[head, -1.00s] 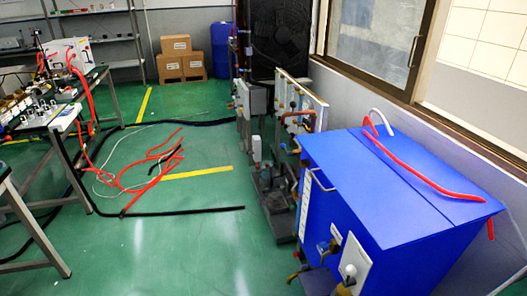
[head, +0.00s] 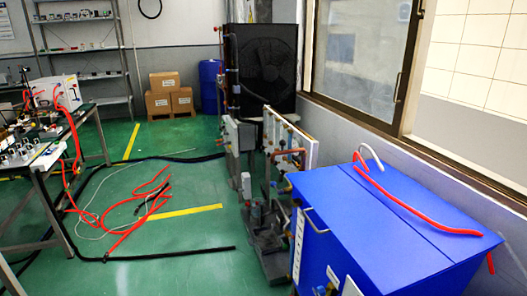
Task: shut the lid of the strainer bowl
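No strainer bowl or lid can be made out in the head view. Neither of my grippers shows in it, so I cannot see whether they are open or shut.
A large blue box (head: 375,225) with a red hose (head: 410,208) on top fills the lower right. Pipework and panels (head: 290,140) stand behind it. Red hoses (head: 140,200) and a black cable (head: 150,254) lie on the green floor. A cluttered bench (head: 45,150) is at left. Cardboard boxes (head: 160,103) stand at the back.

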